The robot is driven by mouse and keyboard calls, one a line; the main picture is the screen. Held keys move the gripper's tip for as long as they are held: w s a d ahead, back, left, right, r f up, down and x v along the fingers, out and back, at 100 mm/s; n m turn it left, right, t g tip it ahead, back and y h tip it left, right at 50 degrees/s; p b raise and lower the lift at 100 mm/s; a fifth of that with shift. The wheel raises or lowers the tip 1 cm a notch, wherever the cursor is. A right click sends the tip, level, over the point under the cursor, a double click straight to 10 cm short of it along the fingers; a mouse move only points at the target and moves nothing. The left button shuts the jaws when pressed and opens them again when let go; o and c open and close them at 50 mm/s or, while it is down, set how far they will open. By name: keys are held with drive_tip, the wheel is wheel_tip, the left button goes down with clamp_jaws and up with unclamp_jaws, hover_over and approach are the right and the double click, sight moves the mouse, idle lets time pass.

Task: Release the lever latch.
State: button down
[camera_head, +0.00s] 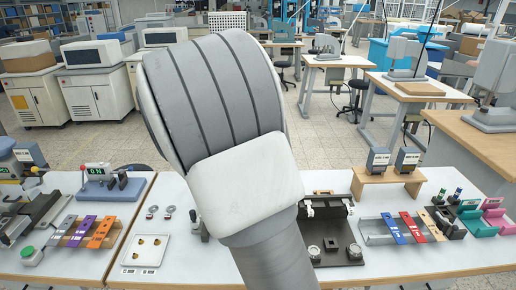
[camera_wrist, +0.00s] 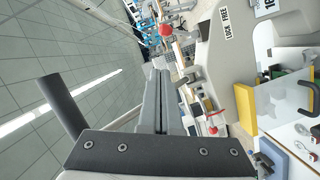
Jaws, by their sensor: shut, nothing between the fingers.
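My gripper (camera_wrist: 160,75) shows in the wrist view with its two grey fingers together and nothing between them. Beyond the fingertips is a red ball knob (camera_wrist: 165,30), which looks apart from them. A second red part (camera_wrist: 212,129) shows to the right of the fingers, by the cream machine body (camera_wrist: 228,62). I cannot tell which of these red parts, if either, belongs to the lever latch. In the head view my own arm fills the middle and hides my gripper and part of the table.
The white table (camera_head: 180,270) bears a black fixture (camera_head: 335,232), a white tray (camera_head: 152,249), a rack with coloured plates (camera_head: 412,226) and a wooden stand (camera_head: 388,177). A blue-based device (camera_head: 110,188) stands on the left table. In the wrist view a clear panel (camera_wrist: 285,98) and yellow block (camera_wrist: 303,87) are at right.

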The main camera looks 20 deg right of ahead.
drive_tip(key=shift+v, duration=1.8)
drive_tip(key=s+a+r+m+g+y, duration=0.25)
drive_tip(key=s+a+y, duration=0.45)
drive_tip(key=a+y, duration=0.4)
drive_tip(key=s+r+m+g, duration=0.1)
drive_tip(key=s+m+g, duration=0.2)
drive_tip(key=s, duration=1.7)
drive_tip(key=shift+d+r+g+h, duration=0.3)
drive_tip(key=shift+g+h, duration=0.1)
drive_tip(key=shift+g, duration=0.55)
drive_tip(key=shift+w, duration=0.1)
